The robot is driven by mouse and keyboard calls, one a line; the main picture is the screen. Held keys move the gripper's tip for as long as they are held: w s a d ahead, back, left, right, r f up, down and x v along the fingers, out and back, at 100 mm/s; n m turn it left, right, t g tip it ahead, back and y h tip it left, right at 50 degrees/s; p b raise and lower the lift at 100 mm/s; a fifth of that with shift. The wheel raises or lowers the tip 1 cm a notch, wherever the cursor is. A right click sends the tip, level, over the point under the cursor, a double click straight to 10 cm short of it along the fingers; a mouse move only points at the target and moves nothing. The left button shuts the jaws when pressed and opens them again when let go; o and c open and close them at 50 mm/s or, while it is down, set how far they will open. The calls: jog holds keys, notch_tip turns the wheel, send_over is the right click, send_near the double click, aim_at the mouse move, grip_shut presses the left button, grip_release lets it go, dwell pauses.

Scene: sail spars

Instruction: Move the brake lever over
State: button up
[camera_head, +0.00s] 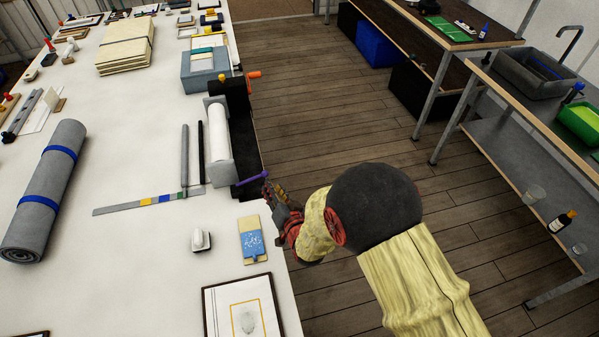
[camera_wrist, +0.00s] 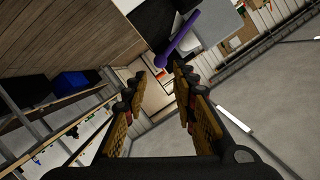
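A purple lever (camera_head: 252,179), which I take as the brake lever, sticks out from the dark base of the roller device (camera_head: 221,140) at the right edge of the white table. My gripper (camera_head: 271,190) is just right of the lever's outer end. In the wrist view the lever (camera_wrist: 178,39) runs from upper right down to its rounded end, which shows in line with the gap between my fingertips (camera_wrist: 161,71). My gripper is open, with nothing held. Whether a finger touches the lever, I cannot tell.
An orange crank handle (camera_head: 254,75) sits at the device's far end. A blue and tan block (camera_head: 251,243), a small white object (camera_head: 201,240) and a framed picture (camera_head: 243,310) lie on the table near my arm. Wooden floor (camera_head: 330,110) lies open to the right.

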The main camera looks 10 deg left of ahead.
aim_at(266, 176)
jog(key=b+x, duration=0.1)
jog(key=x, duration=0.6)
jog(key=shift+w+a+f, duration=0.15)
jog(key=shift+w+a, duration=0.1)
jog(key=shift+w, duration=0.05)
jog(key=shift+o, duration=0.2)
jog(key=shift+s, duration=0.1)
jog(key=shift+c, duration=1.8)
jog(key=o, duration=0.4)
jog(key=shift+o, duration=1.3)
jog(key=shift+d, duration=0.1)
jog(key=o, duration=0.3)
jog(key=shift+w, duration=0.25)
jog(key=shift+s, duration=0.1)
